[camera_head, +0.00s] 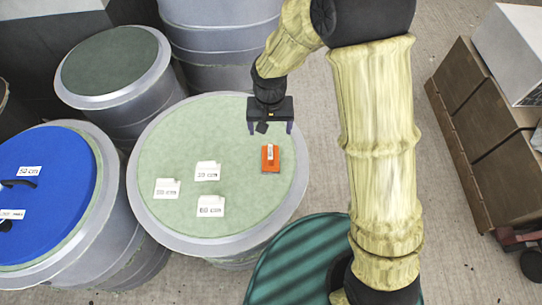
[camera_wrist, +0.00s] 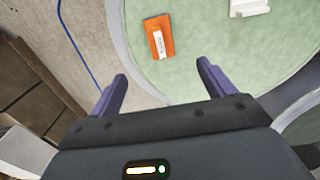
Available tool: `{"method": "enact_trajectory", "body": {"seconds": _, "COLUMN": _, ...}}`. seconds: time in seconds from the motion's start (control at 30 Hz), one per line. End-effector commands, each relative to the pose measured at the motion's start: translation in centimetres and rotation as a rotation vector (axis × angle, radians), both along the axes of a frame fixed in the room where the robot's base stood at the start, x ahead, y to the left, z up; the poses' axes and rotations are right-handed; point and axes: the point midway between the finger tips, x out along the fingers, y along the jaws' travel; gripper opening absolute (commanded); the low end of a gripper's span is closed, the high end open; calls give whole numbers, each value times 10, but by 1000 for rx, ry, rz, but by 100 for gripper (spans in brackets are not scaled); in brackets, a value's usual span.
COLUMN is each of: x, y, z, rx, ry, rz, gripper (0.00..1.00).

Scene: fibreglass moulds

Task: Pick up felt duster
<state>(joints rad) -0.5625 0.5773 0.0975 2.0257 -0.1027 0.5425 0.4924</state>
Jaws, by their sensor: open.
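An orange block with a white piece on top, which I take for the felt duster (camera_head: 271,165), lies on the pale green round top (camera_head: 235,120) of a grey drum-like mould, towards its right side. It also shows in the wrist view (camera_wrist: 160,38), beyond the fingertips. My gripper (camera_head: 270,130) is open and empty, with its purple fingers apart, on the far side of the orange block in the head view. In the wrist view my gripper (camera_wrist: 162,72) has a clear gap between its fingers, and the block appears ahead of that gap, not between them.
Several white labelled blocks (camera_head: 207,171) stand on the same green top, left of the orange block. A blue-topped mould (camera_head: 60,190) is at left and a dark-green-topped one (camera_head: 108,62) behind. A brown wooden box (camera_head: 472,125) stands at right, with open floor before it.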

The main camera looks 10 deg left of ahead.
Motion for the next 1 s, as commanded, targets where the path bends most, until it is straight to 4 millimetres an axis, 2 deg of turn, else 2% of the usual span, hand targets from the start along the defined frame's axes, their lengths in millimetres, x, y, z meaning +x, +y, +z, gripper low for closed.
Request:
{"method": "enact_trajectory", "body": {"seconds": 0.7, "x": 1, "y": -3, "z": -103, "rx": -3, "ry": 3, "rz": -6, "gripper": 82}}
{"method": "enact_trajectory", "body": {"seconds": 0.83, "x": 1, "y": -2, "z": -117, "rx": -1, "ry": 2, "rz": -5, "gripper": 82}}
{"method": "enact_trajectory", "body": {"seconds": 1.0, "x": 2, "y": -2, "z": -121, "rx": 0, "ry": 0, "rz": -4, "gripper": 82}}
